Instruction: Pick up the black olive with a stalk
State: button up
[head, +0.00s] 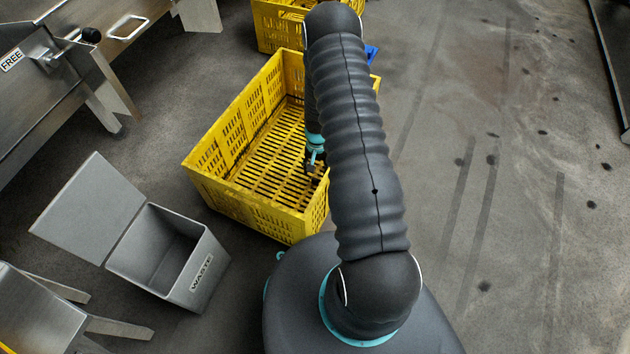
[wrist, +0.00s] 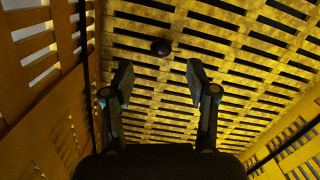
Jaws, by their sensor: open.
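A single dark, round olive (wrist: 161,47) lies on the slatted floor of a yellow crate in the wrist view. A stalk on it cannot be made out. My gripper (wrist: 158,80) is open and empty, its two fingers spread to either side and pointing down into the crate. The olive shows just beyond the fingertips, roughly midway between them, and is not touched. In the head view my gripper (head: 314,160) is inside the yellow crate (head: 225,185), partly hidden by my arm. The olive cannot be told apart there.
The crate walls stand close around my gripper, with a side wall (wrist: 45,110) at the left of the wrist view. A grey waste bin (head: 185,285) with its lid open stands left of the crate. Another yellow crate (head: 270,28) stands behind. Dark spots dot the floor at right.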

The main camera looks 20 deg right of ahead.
aim_at(315, 179)
jog(key=shift+s+a+f, duration=0.15)
jog(key=shift+f, duration=1)
jog(key=shift+s+a+f, duration=0.1)
jog(key=shift+s+f, duration=0.05)
jog(key=shift+f, duration=1)
jog(key=c, duration=0.8)
